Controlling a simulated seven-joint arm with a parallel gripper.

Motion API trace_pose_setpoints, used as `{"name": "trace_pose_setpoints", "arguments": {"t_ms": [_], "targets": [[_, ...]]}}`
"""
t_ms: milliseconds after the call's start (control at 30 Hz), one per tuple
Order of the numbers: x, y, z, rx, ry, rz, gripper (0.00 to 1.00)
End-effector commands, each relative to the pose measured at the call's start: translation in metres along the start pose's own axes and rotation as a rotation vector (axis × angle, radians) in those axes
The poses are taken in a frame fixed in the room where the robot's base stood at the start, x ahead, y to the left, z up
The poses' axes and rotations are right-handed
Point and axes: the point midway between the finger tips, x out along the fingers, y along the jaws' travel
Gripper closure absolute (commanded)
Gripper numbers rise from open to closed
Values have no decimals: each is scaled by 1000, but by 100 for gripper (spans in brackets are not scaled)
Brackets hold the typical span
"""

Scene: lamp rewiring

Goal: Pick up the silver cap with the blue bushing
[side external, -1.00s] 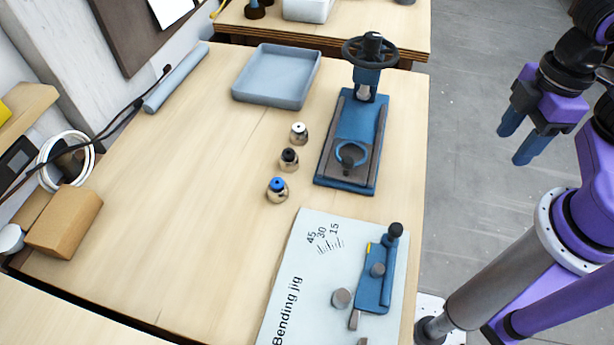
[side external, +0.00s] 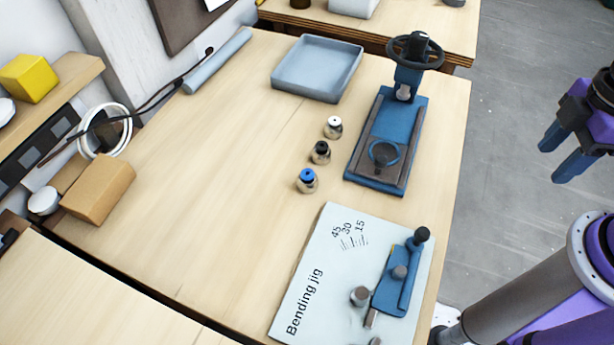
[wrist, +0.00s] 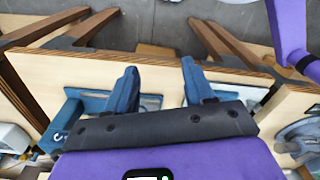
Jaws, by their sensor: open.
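The silver cap with the blue bushing (side external: 307,180) stands upright on the wooden table, nearest the bending jig in a row of three silver caps. The cap with the black bushing (side external: 320,152) and the cap with the white bushing (side external: 333,127) stand behind it, apart from each other. My gripper (side external: 556,162) is open and empty, off to the right of the table over the grey floor. Its two blue fingers also show spread apart in the wrist view (wrist: 160,88). The caps cannot be made out in the wrist view.
A blue press with a handwheel (side external: 388,140) stands right of the caps. The bending jig board (side external: 310,270) lies in front. A grey tray (side external: 279,83) sits at the back. A cardboard box (side external: 98,188) is at the left. The table left of the caps is clear.

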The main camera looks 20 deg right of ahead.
Motion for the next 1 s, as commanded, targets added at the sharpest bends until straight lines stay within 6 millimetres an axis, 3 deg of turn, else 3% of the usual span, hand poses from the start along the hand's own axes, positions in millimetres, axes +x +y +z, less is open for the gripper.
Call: {"name": "trace_pose_setpoints", "arguments": {"t_ms": [300, 400, 700, 767, 867, 1000], "targets": [[0, 0, 0, 0, 0, 0, 47], [0, 0, 0, 0, 0, 0, 27], [0, 0, -4, -4, 3, -3, 27], [-1, 1, -13, -12, 10, -10, 27], [-3, 4, -41, -46, 34, -31, 27], [-6, 11, -104, -118, 97, -69, 27]]}}
